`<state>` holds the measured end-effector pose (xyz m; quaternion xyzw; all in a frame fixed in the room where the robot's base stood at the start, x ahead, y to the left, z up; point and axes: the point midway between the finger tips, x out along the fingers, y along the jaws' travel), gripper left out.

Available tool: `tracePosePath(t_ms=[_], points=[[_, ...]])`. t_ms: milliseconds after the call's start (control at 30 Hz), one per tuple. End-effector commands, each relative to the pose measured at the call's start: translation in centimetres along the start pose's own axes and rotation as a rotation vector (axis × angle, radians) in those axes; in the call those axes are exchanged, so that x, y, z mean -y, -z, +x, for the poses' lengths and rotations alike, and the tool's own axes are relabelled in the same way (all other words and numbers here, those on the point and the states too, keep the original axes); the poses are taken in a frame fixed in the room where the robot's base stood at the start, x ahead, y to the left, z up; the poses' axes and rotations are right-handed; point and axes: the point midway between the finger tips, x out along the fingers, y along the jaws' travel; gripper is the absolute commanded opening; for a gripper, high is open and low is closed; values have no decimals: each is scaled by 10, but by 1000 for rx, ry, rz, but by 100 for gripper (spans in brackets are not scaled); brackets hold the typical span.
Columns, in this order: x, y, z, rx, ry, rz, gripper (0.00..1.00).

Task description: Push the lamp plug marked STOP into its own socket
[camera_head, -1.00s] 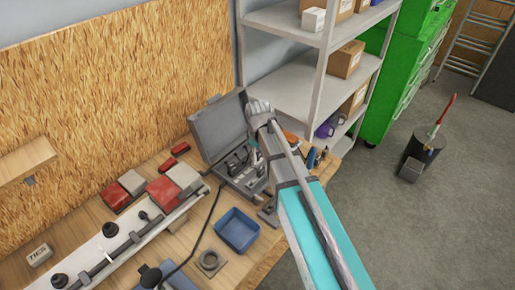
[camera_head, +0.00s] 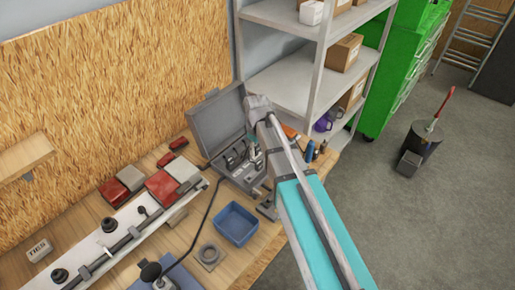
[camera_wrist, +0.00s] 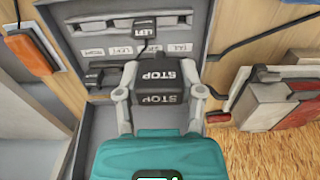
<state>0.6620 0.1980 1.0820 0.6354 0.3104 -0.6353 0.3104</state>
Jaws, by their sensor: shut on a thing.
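In the wrist view my gripper (camera_wrist: 161,96) is shut on a black plug marked STOP (camera_wrist: 158,76), with one finger on each side of it. Behind it is the grey panel of a case (camera_wrist: 70,22) with a row of small white labels. One label reads LEFT (camera_wrist: 125,50); the others are hard to read. A second black plug marked LEFT (camera_wrist: 146,30) sits at the upper row. The STOP plug hides the panel behind it, so I cannot tell whether it touches a socket. In the head view the open grey case (camera_head: 217,122) stands on the bench, partly behind my arm.
Red and grey blocks (camera_head: 163,187) and a long white rail (camera_head: 125,225) are to the left. A dark cable runs across the bench. Shelves (camera_head: 292,70) stand behind.

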Motion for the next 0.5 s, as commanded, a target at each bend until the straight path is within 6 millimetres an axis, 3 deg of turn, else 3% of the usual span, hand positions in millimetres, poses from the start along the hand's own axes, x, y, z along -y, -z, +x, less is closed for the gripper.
tracePosePath(t_ms=[500], points=[[-9,37,18,0,0,-1,18]])
